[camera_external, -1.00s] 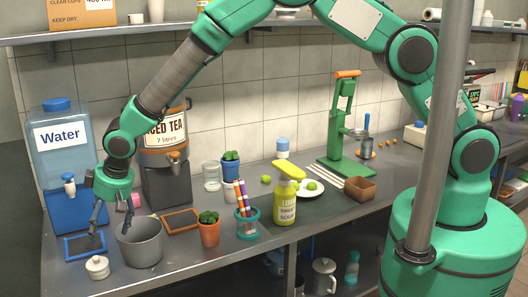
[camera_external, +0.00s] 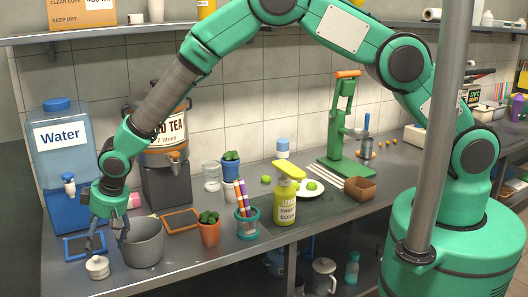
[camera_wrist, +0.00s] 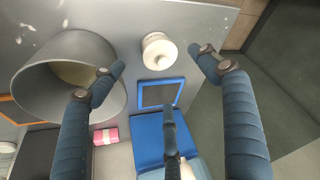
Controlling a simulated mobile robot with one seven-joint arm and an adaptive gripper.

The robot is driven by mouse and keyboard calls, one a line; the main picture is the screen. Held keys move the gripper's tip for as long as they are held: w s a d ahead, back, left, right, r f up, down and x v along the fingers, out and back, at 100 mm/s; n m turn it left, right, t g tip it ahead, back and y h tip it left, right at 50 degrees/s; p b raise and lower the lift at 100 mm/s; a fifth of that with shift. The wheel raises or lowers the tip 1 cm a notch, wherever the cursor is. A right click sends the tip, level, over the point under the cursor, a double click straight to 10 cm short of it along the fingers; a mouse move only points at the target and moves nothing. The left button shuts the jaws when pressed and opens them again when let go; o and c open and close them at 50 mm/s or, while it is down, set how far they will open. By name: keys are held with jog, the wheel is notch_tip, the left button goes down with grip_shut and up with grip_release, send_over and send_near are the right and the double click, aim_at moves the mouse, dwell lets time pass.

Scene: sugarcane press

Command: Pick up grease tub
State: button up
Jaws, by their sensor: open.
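The grease tub appears to be the small cream-white round pot with a knobbed lid (camera_external: 97,267); it stands upright near the counter's front left edge. In the wrist view the tub (camera_wrist: 159,54) lies between my spread fingertips, with visible gaps on both sides. My gripper (camera_external: 105,246) points down just above and behind the tub, open and empty. In the wrist view my gripper (camera_wrist: 157,58) has its dark blue fingers wide apart. I cannot tell its exact height over the tub.
A grey metal pot (camera_external: 143,245) stands close to the right of the tub, very near one finger. A blue-framed slate (camera_external: 84,246) and the blue water dispenser stand (camera_external: 68,212) are behind. The counter edge is close in front.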

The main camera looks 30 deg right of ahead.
aim_at(97, 257)
jog(key=shift+x, duration=2.1)
jog(key=shift+x, duration=2.6)
jog(key=shift+a, duration=0.15)
jog(key=shift+c, duration=0.5)
jog(key=c, duration=1.2)
jog(key=shift+c, duration=0.2)
